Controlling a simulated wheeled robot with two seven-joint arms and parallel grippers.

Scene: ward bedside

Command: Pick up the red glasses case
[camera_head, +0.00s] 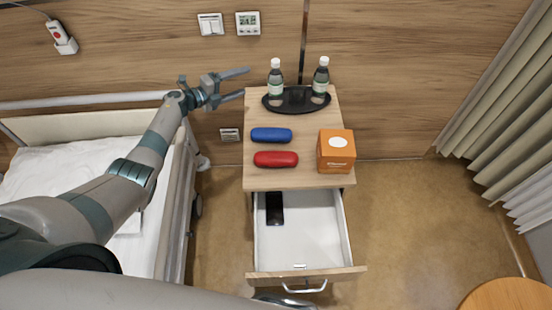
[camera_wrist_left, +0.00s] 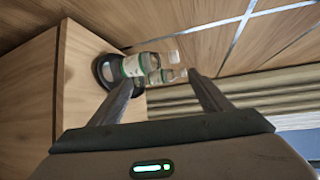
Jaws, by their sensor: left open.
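The red glasses case (camera_head: 276,159) lies on the front part of the bedside cabinet top (camera_head: 300,178), in front of a blue glasses case (camera_head: 271,135). My left gripper (camera_head: 246,84) is open and empty. It is to the left of the cabinet's back part, near the wall, with its fingers pointing right. In the left wrist view the open fingers (camera_wrist_left: 165,92) frame two bottles; the red case is not visible there. My right gripper cannot be made out.
An orange box (camera_head: 337,150) stands right of the cases. Two bottles (camera_head: 275,79) stand on a black tray (camera_head: 298,107) at the back. The drawer (camera_head: 322,240) is pulled out and holds a black phone (camera_head: 274,208). A bed (camera_head: 50,175) is at left.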

